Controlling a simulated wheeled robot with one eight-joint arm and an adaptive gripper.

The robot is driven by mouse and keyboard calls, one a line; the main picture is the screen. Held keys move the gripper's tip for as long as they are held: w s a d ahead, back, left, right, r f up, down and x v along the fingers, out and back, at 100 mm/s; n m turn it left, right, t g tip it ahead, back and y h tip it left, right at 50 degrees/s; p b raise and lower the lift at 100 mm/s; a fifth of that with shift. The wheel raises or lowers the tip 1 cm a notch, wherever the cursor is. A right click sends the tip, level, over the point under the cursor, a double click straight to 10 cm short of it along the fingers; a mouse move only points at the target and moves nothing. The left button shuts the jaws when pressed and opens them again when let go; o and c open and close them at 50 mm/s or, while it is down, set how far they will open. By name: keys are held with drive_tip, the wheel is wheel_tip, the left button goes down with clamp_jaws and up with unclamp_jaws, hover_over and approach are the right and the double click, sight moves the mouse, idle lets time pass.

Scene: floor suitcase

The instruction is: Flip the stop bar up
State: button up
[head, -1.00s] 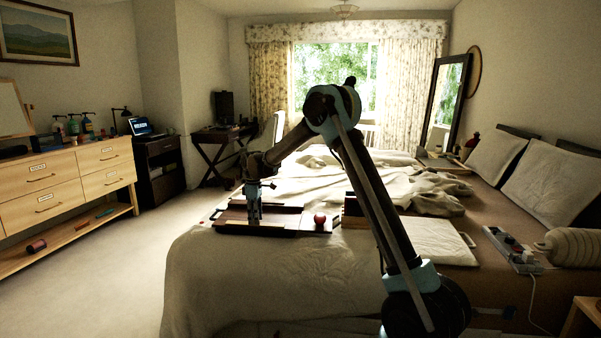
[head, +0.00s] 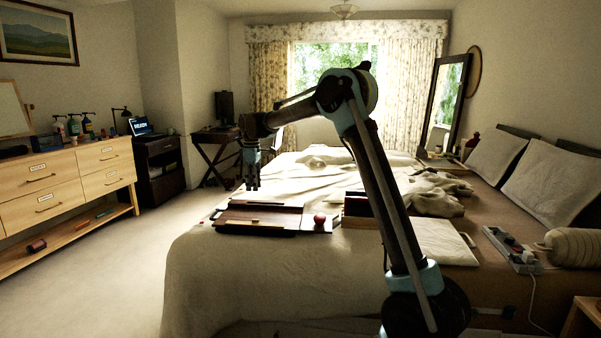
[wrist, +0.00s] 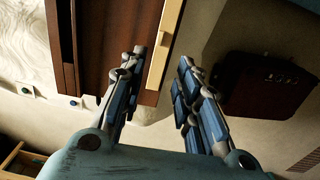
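I cannot tell for sure which of these is the stop bar; both look flat. In the wrist view a pale bar (wrist: 165,45) runs along one edge of the brown board (wrist: 120,30). My gripper (head: 253,186) hangs above the board's left end, clear of it. In the wrist view my gripper (wrist: 161,62) has its fingers apart, with nothing held between them.
A red ball (head: 319,220) sits at the board's right end. A brown box (head: 358,205) and a pale flat panel (head: 440,241) lie to the right. A dark red case (wrist: 268,85) with lettering shows in the wrist view. Rumpled cloth (head: 430,195) lies behind.

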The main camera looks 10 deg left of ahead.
drive_tip(key=s+d+r+m, duration=0.2)
drive_tip(key=d+r, duration=0.2)
drive_tip(key=d, duration=0.6)
drive_tip(key=s+d+r+m, duration=0.2)
drive_tip(key=s+d+r, duration=0.1)
drive_tip(key=d, duration=0.7)
drive_tip(key=shift+s+r+m+t, duration=0.25)
drive_tip(key=shift+r+m+t, duration=0.05)
drive_tip(key=shift+r, duration=0.15)
drive_tip(key=n, duration=0.5)
hover_over(255, 222)
wheel_tip(255, 222, down, 6)
drive_tip(key=f, duration=1.7)
drive_tip(key=shift+w, duration=0.35)
drive_tip(key=shift+c, duration=0.2)
clamp_jaws()
